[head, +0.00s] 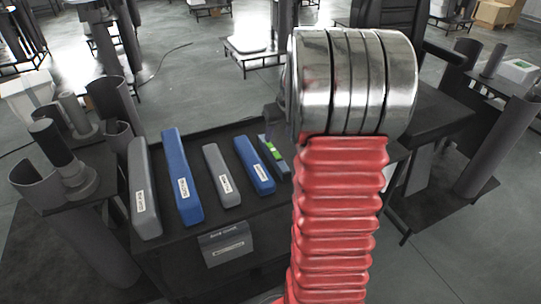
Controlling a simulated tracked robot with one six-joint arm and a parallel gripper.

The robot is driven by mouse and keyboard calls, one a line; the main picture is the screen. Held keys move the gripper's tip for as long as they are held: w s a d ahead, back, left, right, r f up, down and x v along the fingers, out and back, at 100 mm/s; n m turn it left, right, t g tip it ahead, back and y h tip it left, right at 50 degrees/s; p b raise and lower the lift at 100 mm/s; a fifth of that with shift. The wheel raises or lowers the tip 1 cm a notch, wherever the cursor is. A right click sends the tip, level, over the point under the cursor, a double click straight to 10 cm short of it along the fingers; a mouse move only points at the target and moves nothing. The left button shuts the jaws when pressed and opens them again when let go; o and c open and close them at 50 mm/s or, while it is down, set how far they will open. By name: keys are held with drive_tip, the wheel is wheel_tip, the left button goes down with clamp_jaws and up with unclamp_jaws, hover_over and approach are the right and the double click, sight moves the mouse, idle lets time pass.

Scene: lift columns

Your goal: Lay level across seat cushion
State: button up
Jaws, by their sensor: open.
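A slim level with a bright green patch (272,152) lies at the right end of the row on the dark tray, partly hidden by my red-sleeved arm. A small dark part of my gripper (273,118) shows just above the level's far end, left of my arm's metal section. It appears open, with nothing seen in it; most of it is hidden behind the arm. A black seat-like surface, possibly the seat cushion (440,113), shows right of the arm, with a dark upright back behind it. Its left side is hidden.
Two grey bars (143,185) and two blue bars (181,175) with white labels share the dark tray (165,238). Dark cylinders (110,100) stand on a stand at left, and a large tube (495,150) stands at right. Grey floor shows between the stands.

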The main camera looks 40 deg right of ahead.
sight(274, 151)
idle(0.3)
drive_tip(key=x, duration=0.8)
drive_tip(key=shift+w+f, duration=0.15)
drive_tip(key=shift+f, duration=0.15)
drive_tip(key=x, duration=0.4)
drive_tip(key=shift+s+f, duration=0.15)
drive_tip(key=shift+s, duration=0.1)
drive_tip(key=shift+w+d+f, duration=0.15)
drive_tip(key=shift+w+f, duration=0.05)
drive_tip(key=shift+f, duration=0.3)
drive_tip(key=shift+c, duration=0.3)
clamp_jaws()
